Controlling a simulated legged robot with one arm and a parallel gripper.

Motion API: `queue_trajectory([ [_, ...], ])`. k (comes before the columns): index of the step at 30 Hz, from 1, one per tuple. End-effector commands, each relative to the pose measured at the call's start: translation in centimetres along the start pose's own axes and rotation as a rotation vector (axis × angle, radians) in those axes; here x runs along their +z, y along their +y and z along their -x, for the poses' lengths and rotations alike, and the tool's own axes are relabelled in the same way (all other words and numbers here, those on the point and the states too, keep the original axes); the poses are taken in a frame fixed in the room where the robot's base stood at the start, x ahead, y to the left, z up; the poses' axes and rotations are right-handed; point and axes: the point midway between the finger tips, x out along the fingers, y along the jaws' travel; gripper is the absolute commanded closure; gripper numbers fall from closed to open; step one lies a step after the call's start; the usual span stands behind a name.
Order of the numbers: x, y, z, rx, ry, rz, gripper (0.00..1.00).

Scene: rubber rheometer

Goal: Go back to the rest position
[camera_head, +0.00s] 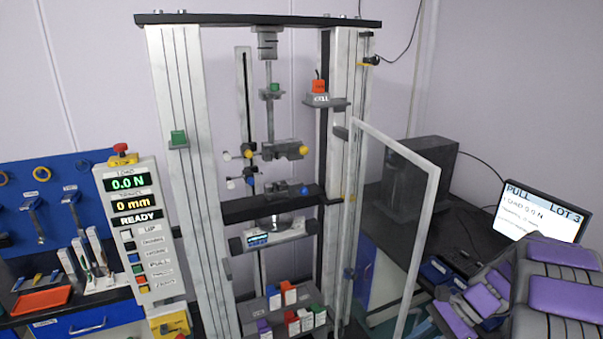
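My arm (550,290), grey with purple panels, shows folded at the bottom right corner. My gripper's fingertips cannot be made out in this view, so whether it is open or holds anything is hidden. The tall testing frame (182,180) stands in the middle, apart from my arm. Its clear door (400,190) stands swung open to the right, between the frame and my arm.
A control panel (135,235) reading READY stands left of the frame. Small coloured boxes (300,322) sit on the frame's lower shelf. An orange tray (40,300) lies on the left bench.

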Motion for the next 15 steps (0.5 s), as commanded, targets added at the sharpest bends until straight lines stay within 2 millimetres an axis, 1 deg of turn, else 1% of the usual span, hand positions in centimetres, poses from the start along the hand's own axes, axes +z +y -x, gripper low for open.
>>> queue_trajectory([
  [1, 1.2, 0.4, -0.4, 0.021, 0.026, 0.031, 0.71],
  [6, 4.5, 2.4, -1.8, 0.097, 0.101, 0.134, 0.71],
  [11, 7.3, 4.7, -3.0, 0.168, 0.169, 0.243, 0.71],
  [15, 9.6, 6.9, -4.0, 0.23, 0.222, 0.346, 0.71],
])
